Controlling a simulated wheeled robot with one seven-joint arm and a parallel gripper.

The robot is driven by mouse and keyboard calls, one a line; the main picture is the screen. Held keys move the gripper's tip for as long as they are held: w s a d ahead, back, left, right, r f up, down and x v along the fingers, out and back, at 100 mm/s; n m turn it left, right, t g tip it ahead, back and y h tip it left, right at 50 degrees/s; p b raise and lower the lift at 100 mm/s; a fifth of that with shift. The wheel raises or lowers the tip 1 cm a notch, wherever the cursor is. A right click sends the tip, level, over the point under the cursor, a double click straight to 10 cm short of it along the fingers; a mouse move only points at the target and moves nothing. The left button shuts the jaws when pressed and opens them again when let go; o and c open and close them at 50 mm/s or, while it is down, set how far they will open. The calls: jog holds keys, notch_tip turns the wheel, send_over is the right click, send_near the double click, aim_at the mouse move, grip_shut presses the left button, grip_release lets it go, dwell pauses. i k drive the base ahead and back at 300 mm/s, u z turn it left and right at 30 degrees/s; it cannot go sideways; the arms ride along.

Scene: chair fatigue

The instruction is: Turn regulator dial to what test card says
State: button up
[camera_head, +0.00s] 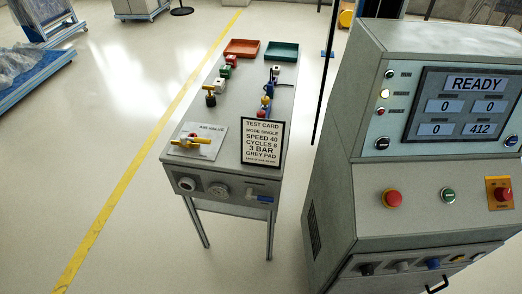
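The test card (262,143) stands upright at the front right of a narrow grey bench. It reads MODE SINGLE, SPEED 40, CYCLES 8, 3 BAR, GREY PAD; its last line is too small to read. The bench's front panel holds a dark round knob (186,184) at the left and a round pale dial or gauge (218,190) beside it. I cannot tell which of these is the regulator dial, and their settings are too small to read. A blue-ended fitting (265,199) sits at the panel's right. My gripper is not in view.
A yellow-handled air valve (193,140) lies on the bench top. Small coloured fittings, a red tray (243,48) and a green tray (282,51) are behind. A control console (420,160) with screen READY stands close on the right. Floor left of the bench is clear.

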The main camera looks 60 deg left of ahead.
aim_at(186, 184)
jog(key=u, duration=2.5)
jog(key=k, duration=0.3)
jog(key=u, duration=0.85)
jog(key=i, duration=0.75)
